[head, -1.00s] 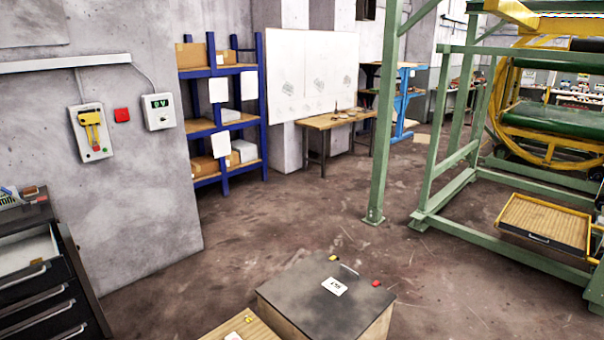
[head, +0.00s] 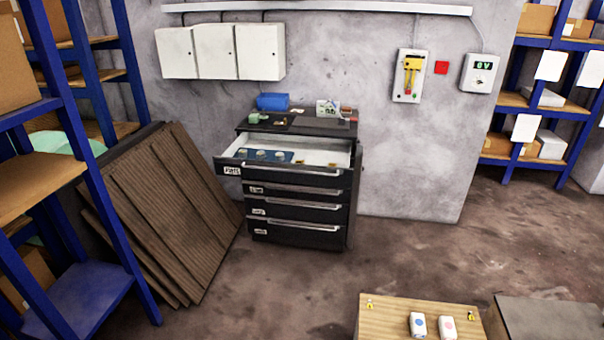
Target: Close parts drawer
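The parts drawer (head: 285,170) is the top drawer of a black tool cabinet (head: 300,222) against the grey wall. It is pulled out, and its white inside shows. Round grey parts on a blue sheet (head: 265,155) lie at its left, and small yellowish pieces lie near its front right. A long metal handle runs along its front, with a white label at the left end. The drawers below it are shut. Neither of my grippers shows in the head view.
Brown corrugated panels (head: 165,215) lean left of the cabinet, beside a blue shelf rack (head: 90,190). A wooden-topped box (head: 400,312) and a dark-topped box (head: 550,318) stand at the front right. The floor (head: 400,255) between them and the cabinet is open.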

